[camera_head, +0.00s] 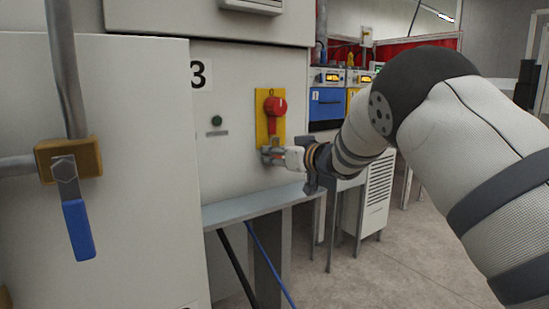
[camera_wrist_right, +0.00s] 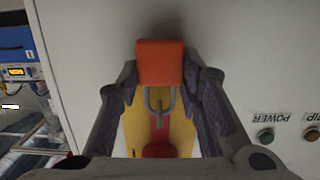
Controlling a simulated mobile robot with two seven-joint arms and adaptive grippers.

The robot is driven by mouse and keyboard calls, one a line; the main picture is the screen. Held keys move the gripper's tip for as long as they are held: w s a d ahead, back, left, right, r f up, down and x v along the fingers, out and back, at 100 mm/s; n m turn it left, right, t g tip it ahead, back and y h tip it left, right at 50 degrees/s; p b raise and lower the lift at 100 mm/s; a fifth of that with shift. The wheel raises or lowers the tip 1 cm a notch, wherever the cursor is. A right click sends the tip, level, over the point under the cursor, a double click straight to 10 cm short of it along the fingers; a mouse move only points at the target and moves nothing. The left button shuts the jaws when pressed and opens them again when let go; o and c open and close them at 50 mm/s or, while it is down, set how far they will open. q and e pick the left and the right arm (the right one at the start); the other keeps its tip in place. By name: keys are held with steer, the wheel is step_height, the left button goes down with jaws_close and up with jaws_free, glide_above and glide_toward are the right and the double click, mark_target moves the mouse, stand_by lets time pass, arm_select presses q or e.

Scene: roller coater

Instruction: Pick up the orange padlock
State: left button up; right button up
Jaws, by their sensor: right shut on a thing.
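The orange padlock (camera_wrist_right: 160,62) shows in the right wrist view with its grey shackle (camera_wrist_right: 153,103) toward the yellow plate (camera_wrist_right: 180,131). The fingers of my right gripper (camera_wrist_right: 161,80) are closed on it from both sides. In the head view, my right gripper (camera_head: 272,156) is at the lower end of the yellow plate (camera_head: 262,128), below the red rotary handle (camera_head: 274,106). The padlock is mostly hidden there by the fingers. I cannot tell whether the shackle still passes through a part of the plate. My left gripper is not in view.
A grey ledge (camera_head: 255,205) juts out below my right gripper. A pipe valve with a blue handle (camera_head: 78,228) is at left. Open floor (camera_head: 390,270) lies at right.

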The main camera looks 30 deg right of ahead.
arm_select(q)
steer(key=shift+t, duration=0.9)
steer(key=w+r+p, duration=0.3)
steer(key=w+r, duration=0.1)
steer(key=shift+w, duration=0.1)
arm_select(e)
steer(key=f+v, duration=0.1)
steer(key=v, duration=1.7)
steer(key=shift+f, duration=0.25)
steer(key=shift+s, duration=0.1)
